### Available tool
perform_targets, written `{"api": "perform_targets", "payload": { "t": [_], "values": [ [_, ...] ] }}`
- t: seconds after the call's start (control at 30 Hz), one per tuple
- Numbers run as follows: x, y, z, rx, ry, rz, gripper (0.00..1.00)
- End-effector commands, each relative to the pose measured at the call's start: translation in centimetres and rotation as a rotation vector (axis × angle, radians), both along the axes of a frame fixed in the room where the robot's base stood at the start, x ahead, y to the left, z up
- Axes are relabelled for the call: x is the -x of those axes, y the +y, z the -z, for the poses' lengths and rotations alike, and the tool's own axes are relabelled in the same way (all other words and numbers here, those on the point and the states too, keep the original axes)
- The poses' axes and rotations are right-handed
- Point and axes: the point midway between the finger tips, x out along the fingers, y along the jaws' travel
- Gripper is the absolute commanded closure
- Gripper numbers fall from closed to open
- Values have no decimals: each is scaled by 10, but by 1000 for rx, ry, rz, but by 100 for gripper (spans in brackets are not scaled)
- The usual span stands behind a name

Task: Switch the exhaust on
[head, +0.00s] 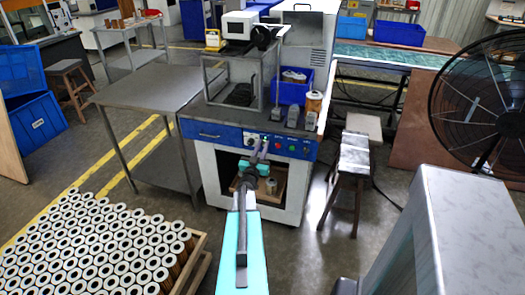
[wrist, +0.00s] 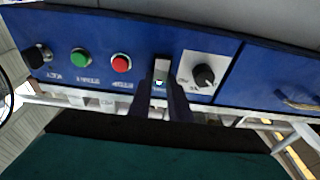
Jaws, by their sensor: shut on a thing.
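The blue control panel (head: 222,131) is on the front of the machine, and it fills the upper part of the wrist view (wrist: 215,42). My gripper (wrist: 161,76) is at the panel, between the red button (wrist: 121,64) and a black rotary knob (wrist: 204,75) on a white plate. Its fingers are shut on a small pale switch (wrist: 159,83), mostly hidden between them. The switch's position and label cannot be read. A green button (wrist: 80,58) and another black knob (wrist: 38,57) are further left. In the head view my gripper (head: 262,146) covers part of the panel.
Below the panel is an open bay with a wooden tray (head: 290,194). A stool (head: 352,160) stands right of the machine and a steel table (head: 150,85) left. Many cartridges (head: 90,240) fill a pallet at front left. A large fan (head: 485,95) is at right.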

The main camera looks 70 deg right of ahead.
Motion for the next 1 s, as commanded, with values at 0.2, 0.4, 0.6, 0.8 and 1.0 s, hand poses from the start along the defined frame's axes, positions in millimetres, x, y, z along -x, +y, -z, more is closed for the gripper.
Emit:
{"api": "perform_targets", "payload": {
  "t": [0.2,0.4,0.6,0.8,1.0],
  "values": [
    [2,-1,4,38,-4,3,100],
    [1,0,2,59,-6,2,100],
    [1,0,1,61,-6,2,100],
    [1,0,1,61,-5,2,71],
    [0,1,1,60,-5,1,64]
  ]
}}
